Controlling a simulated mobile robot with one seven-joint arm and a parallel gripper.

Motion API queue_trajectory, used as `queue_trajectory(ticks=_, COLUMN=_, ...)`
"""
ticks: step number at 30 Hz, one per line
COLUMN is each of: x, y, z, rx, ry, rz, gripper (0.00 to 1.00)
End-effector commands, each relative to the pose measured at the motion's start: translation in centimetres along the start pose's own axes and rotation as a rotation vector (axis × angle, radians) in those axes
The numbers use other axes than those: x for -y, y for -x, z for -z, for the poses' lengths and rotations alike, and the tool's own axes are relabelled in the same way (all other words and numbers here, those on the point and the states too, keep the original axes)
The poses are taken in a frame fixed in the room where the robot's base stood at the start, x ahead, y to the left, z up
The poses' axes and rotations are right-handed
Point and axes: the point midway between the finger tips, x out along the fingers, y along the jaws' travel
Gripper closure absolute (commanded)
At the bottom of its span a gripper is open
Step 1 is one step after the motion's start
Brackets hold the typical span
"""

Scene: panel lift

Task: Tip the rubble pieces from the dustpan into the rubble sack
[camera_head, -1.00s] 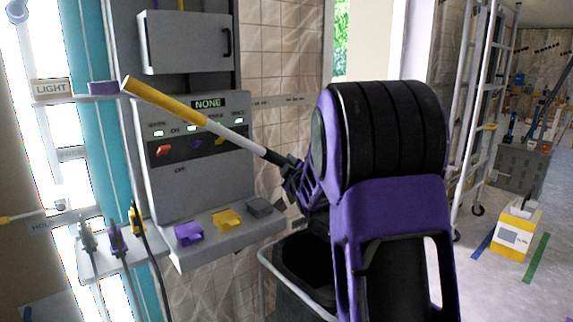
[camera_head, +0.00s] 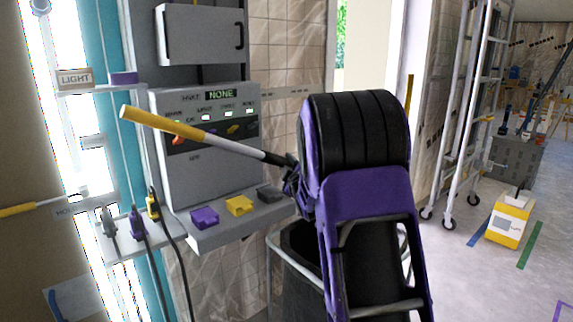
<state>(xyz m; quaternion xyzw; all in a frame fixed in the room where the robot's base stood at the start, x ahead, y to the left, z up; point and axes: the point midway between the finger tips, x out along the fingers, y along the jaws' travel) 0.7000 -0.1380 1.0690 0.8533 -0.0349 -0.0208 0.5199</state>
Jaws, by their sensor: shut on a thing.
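My gripper (camera_head: 288,178), small and dark, is partly hidden by my purple and black arm. It is shut on a long rod (camera_head: 228,144) with a yellow end and a white shaft, which slants up to the left. The rod looks like the dustpan's handle, but no pan shows. A dark open-topped container in a grey tube frame (camera_head: 284,252), probably the rubble sack, stands below and behind my arm. Its inside looks black and its right part is mostly covered. No rubble pieces can be made out.
A grey control panel (camera_head: 215,170) with coloured switches stands behind the rod. Its ledge carries a purple block (camera_head: 204,218) and a yellow block (camera_head: 239,205). Plugs (camera_head: 137,222) hang at the left. A ladder (camera_head: 468,110) and a yellow box (camera_head: 509,222) stand right, with open floor around.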

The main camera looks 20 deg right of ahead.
Motion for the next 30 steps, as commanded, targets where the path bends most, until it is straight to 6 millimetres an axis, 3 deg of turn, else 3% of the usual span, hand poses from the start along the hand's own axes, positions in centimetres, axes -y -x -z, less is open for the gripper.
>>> queue_trajectory(ticks=11, x=-0.3, y=-0.1, z=0.2, rx=-0.005, ry=0.006, rz=-0.007, gripper=1.0)
queue_trajectory(ticks=18, x=-1.6, y=-0.1, z=0.8, rx=-0.006, ry=0.007, rz=-0.008, gripper=1.0)
queue_trajectory(ticks=25, x=-0.3, y=-0.1, z=0.1, rx=-0.004, ry=0.006, rz=-0.005, gripper=1.0)
queue_trajectory(ticks=30, x=-1.4, y=-0.1, z=0.7, rx=-0.007, ry=0.006, rz=-0.009, gripper=1.0)
